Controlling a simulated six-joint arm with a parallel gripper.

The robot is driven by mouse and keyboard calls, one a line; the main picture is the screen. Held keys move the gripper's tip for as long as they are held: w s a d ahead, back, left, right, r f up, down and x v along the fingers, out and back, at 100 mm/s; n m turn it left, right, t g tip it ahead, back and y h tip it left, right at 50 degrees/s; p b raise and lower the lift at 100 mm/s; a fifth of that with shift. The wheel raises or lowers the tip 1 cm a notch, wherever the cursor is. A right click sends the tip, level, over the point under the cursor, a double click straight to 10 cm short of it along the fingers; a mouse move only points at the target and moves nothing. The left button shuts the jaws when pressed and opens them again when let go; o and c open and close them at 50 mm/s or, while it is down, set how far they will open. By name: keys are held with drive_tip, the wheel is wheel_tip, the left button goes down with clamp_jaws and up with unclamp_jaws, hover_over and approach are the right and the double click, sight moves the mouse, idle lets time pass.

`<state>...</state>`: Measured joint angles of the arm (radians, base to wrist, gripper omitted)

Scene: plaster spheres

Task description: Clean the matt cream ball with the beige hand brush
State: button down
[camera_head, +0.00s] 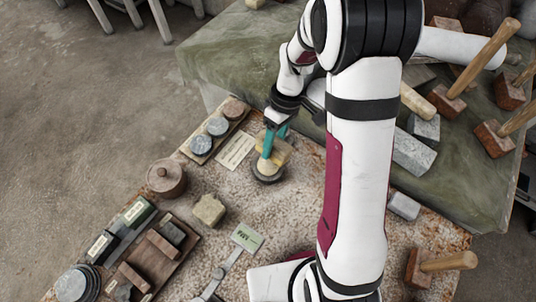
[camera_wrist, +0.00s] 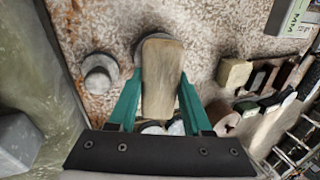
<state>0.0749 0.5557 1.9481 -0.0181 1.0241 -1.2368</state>
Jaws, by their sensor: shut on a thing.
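My gripper (camera_head: 274,140) has teal fingers and is shut on the beige hand brush (camera_head: 280,153). In the wrist view, the brush (camera_wrist: 162,80) is a long, beige block shape between the two fingers. Just below it in the head view is a pale cream rounded patch (camera_head: 264,166), likely the matt cream ball, on a dark round base (camera_head: 268,178). The brush and fingers hide most of it, and I cannot tell whether brush and ball touch. In the wrist view, only a grey rim (camera_wrist: 138,46) shows behind the brush.
A board with round pieces (camera_head: 217,126) lies behind. A grey round piece (camera_wrist: 100,74) stands beside the brush. Wooden mallets (camera_head: 480,60) are at right.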

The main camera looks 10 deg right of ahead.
drive_tip(key=shift+s+a+f, duration=0.15)
drive_tip(key=shift+f, duration=0.45)
idle(0.4)
drive_tip(key=shift+s+d, duration=0.7)
drive_tip(key=shift+s, duration=0.15)
drive_tip(key=shift+w+a, duration=1.4)
drive_tip(key=shift+w, duration=0.3)
drive_tip(key=shift+s+d, duration=1.45)
drive_tip(key=shift+s, duration=0.25)
drive_tip(key=shift+w+a, duration=0.1)
drive_tip(key=shift+w+a, duration=1.35)
drive_tip(key=shift+w, duration=0.3)
